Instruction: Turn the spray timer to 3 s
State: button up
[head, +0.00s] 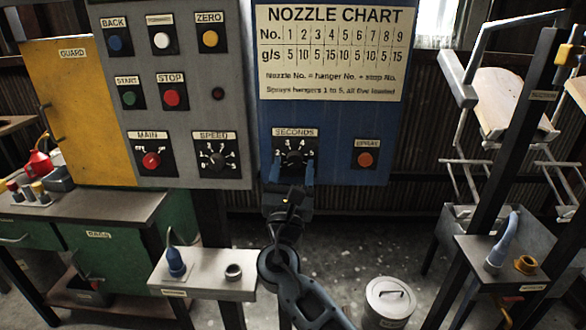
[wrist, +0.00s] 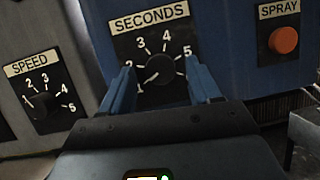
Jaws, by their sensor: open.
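The spray timer is the black SECONDS dial (head: 294,157) on the blue panel, below the nozzle chart. In the wrist view its round knob (wrist: 160,70) has a pale pointer line aimed to the lower left, toward the low end of the scale. The 3, 4 and 5 marks show along the top and right; the left finger partly covers the low end. My gripper (head: 292,167) is open in front of the dial. In the wrist view its blue fingers (wrist: 162,80) stand left and right of the knob, with visible gaps. Whether the fingertips reach the knob's depth is unclear.
The orange SPRAY button (head: 365,159) is right of the dial. The SPEED dial (head: 216,160) and several buttons are on the grey panel to the left. A small shelf (head: 205,283) with a blue nozzle stands below. Hanger frames (head: 480,110) stand at the right.

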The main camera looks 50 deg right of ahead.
jog(key=c, duration=1)
jog(key=shift+c, duration=0.2)
jog(key=shift+m, duration=0.3)
jog(key=m+g+b, duration=0.1)
jog(key=m, duration=0.2)
jog(key=m+g+h+b, duration=0.1)
jog(key=m+g, duration=0.1)
jog(key=m, duration=0.1)
jog(key=shift+w+a+b, duration=0.15)
jog(key=shift+b, duration=0.2)
jog(key=m+g, duration=0.1)
jog(key=m, duration=0.2)
jog(key=m+g+b, duration=0.1)
jog(key=m, duration=0.2)
jog(key=shift+w+a+r+g, duration=0.1)
jog(key=shift+r+g, duration=0.1)
jog(key=shift+g, duration=0.2)
jog(key=m, duration=0.2)
jog(key=m+g+y, duration=0.1)
jog(key=m+y, duration=0.1)
jog(key=m, duration=0.1)
jog(key=shift+r+m+g, duration=0.25)
jog(key=shift+m+g, duration=0.05)
jog(key=shift+r+m+y, duration=0.1)
jog(key=shift+m+y, duration=0.7)
jog(key=shift+m, duration=1.1)
